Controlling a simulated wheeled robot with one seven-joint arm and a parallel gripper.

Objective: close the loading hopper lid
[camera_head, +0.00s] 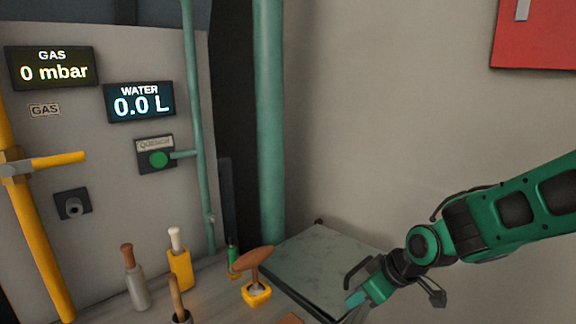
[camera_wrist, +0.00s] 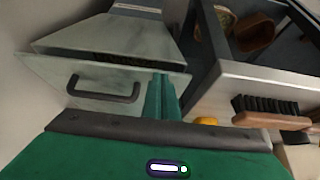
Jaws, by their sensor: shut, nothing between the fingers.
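The hopper lid is a pale grey-green plate (camera_head: 322,262) low in the middle of the head view, beside the wall. In the wrist view the lid (camera_wrist: 60,78) carries a dark bar handle (camera_wrist: 103,88). A dark gap shows between the lid and the sloped hopper body (camera_wrist: 110,35). My gripper (camera_head: 357,298) is at the lid's right side in the head view, shut and empty. In the wrist view its green fingers (camera_wrist: 161,98) are together, to the right of the handle and apart from it. Whether they touch the lid I cannot tell.
A bench with a brush (camera_wrist: 262,112) and containers lies to the right in the wrist view. In the head view, several handled tools, including one in a yellow holder (camera_head: 180,268), stand left of the lid. A green pipe (camera_head: 269,120) rises behind it.

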